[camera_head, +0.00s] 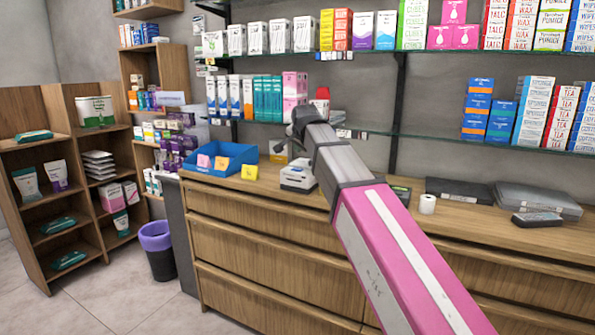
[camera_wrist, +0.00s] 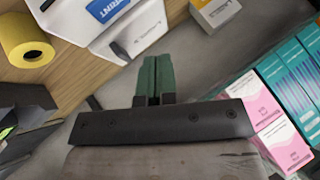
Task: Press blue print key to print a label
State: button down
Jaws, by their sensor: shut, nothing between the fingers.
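The white label printer (camera_head: 298,177) stands on the wooden counter, just left of my arm in the head view. The wrist view shows part of the printer (camera_wrist: 130,35) at the top, with the blue print key (camera_wrist: 108,8) marked "PRINT" cut by the upper edge. My gripper (camera_wrist: 157,60) is shut and empty, its green fingertips together. In the picture the fingertips lie just below the printer's edge and the key; I cannot tell their height over it. In the head view my arm hides the fingers.
A blue tray (camera_head: 221,160) with coloured cards stands left of the printer. A yellow roll (camera_wrist: 26,40) lies beside the printer in the wrist view. Boxes (camera_wrist: 282,130) stand at the right there. A glass shelf (camera_head: 480,143) with boxes runs above the counter (camera_head: 240,197).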

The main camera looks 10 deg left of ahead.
aim_at(299, 169)
jog(key=shift+f, duration=2.35)
jog(key=shift+f, duration=0.15)
jog(key=shift+f, duration=0.25)
jog(key=shift+f, duration=0.35)
dwell(0.8)
jog(key=shift+r, duration=3.25)
